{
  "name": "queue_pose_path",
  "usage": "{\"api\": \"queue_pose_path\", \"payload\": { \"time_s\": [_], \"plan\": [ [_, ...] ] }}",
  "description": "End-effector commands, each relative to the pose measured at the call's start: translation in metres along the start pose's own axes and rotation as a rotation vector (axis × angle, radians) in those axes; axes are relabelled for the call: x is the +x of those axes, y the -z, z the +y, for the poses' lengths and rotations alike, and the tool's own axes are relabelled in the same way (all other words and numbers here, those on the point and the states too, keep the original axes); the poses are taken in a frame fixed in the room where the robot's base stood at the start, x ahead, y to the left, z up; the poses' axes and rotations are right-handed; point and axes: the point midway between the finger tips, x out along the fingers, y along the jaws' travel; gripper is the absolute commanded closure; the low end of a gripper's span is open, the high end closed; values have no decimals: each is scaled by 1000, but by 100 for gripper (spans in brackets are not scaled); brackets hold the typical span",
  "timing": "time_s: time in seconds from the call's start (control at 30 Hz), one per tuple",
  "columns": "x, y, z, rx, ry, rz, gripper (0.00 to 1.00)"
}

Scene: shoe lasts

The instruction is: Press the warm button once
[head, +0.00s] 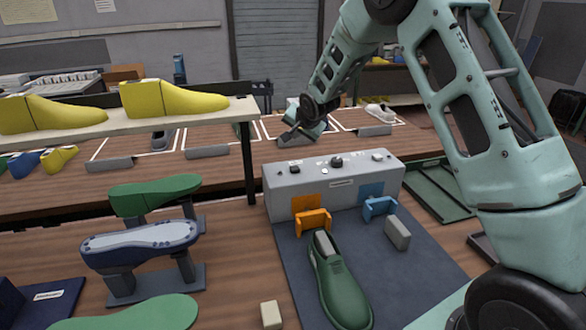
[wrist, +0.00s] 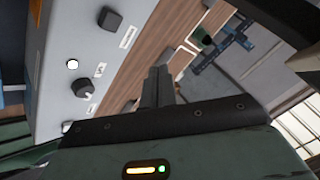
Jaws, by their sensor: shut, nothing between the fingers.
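The grey control box (head: 335,184) stands on the table behind the green shoe, with several controls on its top. In the wrist view I see a dark square button (wrist: 110,18), a small white round button or lamp (wrist: 72,64) and a dark knob (wrist: 83,88), each near a small label. The labels are too small to read, so I cannot tell which control is the warm button. My gripper (head: 288,136) is shut and empty, above and behind the box's left part. Its fingers (wrist: 157,86) point past the box edge, apart from every control.
An orange bracket (head: 313,221) and a blue bracket (head: 380,207) are at the box's front. A green shoe (head: 340,285) lies on the dark mat (head: 425,270). A shelf (head: 130,123) with yellow lasts stands at left. My arm fills the right side.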

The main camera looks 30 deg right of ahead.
Motion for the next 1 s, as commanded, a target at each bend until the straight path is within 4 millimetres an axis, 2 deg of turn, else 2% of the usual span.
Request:
{"api": "queue_pose_path", "payload": {
  "time_s": [0.37,0.8,1.0],
  "plan": [
    [11,-9,8,-2,-1,-2,100],
    [52,-39,38,-2,0,-1,100],
    [61,-46,44,0,0,-1,100]
  ]
}}
